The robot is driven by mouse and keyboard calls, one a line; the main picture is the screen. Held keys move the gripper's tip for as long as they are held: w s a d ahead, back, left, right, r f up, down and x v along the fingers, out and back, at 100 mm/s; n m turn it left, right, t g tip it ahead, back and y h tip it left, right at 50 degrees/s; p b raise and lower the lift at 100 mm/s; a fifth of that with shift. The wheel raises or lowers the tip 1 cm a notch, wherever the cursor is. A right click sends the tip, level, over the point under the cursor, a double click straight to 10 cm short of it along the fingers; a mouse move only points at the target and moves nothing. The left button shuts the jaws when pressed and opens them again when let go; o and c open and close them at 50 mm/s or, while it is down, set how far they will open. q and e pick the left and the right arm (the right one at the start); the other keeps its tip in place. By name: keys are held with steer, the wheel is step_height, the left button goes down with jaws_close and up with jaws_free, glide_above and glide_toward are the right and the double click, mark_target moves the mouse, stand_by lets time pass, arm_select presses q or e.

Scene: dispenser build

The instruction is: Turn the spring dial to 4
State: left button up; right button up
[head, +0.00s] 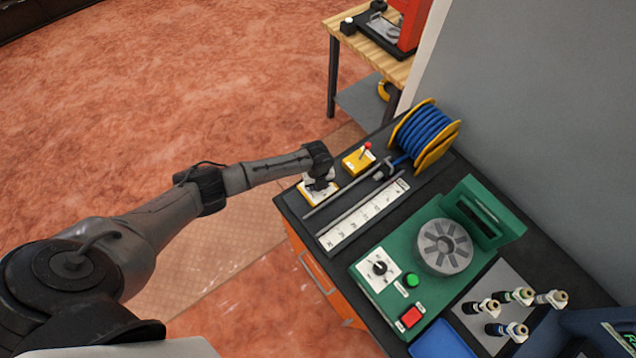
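My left arm comes in from the left, and its gripper (321,181) points down over a small yellow box with a white plate (327,198) at the near left corner of the bench. The gripper covers the middle of that plate, so any knob there, and whether the fingers touch it, is hidden. A second dial, a black knob on a white marked plate (380,268), sits on the green machine (372,287). I cannot read the numbers on either plate, nor tell which is the spring dial. My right gripper is not in view.
A yellow box with a red-tipped lever (359,160) stands close to my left gripper. A blue hose reel (427,136), a white ruler strip (363,216), a grey slotted disc (444,247) and several small fittings (515,296) occupy the bench. A wooden table (367,50) stands behind.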

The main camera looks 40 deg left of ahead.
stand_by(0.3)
arm_select(q)
steer(key=o, duration=0.9)
step_height(320, 180, up, 14)
steer(key=shift+f, duration=0.1)
stand_by(0.6)
